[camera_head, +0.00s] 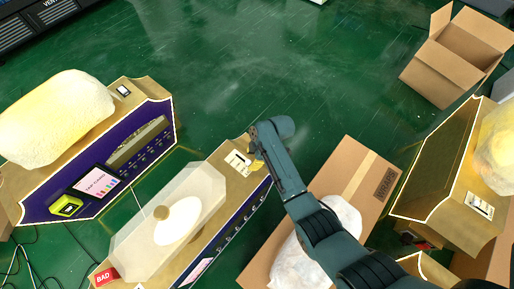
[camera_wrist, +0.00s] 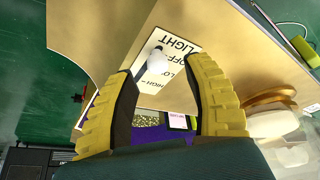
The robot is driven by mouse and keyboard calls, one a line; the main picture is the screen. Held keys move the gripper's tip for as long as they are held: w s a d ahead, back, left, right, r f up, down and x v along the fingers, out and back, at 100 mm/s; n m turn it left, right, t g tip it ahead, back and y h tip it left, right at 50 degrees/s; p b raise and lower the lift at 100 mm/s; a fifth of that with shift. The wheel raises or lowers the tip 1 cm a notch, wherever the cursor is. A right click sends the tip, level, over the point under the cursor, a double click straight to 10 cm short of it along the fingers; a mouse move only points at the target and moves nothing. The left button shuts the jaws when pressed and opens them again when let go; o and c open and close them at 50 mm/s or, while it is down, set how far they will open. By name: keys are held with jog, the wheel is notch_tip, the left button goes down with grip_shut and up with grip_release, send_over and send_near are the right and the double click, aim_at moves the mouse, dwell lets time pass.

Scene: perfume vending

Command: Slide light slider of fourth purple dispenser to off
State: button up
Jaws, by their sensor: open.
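A gold and purple dispenser (camera_head: 235,222) stands in the lower middle of the head view, with a white light label (camera_head: 238,162) on its top right end. My gripper (camera_head: 257,160) is at this end, beside the label. In the wrist view, the label (camera_wrist: 184,60) reads LIGHT, OFF, LOW and HIGH, partly covered. The fingers are apart, and I cannot tell whether either touches the knob. The knob's exact setting is unclear.
Another purple dispenser (camera_head: 150,152) stands at left with a screen. A cardboard box (camera_head: 363,170) lies under my arm, with a white bag (camera_head: 340,212) on it. An open box (camera_head: 445,60) and a gold unit (camera_head: 432,165) are at right. The green floor (camera_head: 250,60) is clear behind.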

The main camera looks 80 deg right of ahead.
jog(key=a+v, duration=0.1)
jog(key=v, duration=0.8)
jog(key=shift+d, duration=0.5)
jog(key=shift+s, duration=0.1)
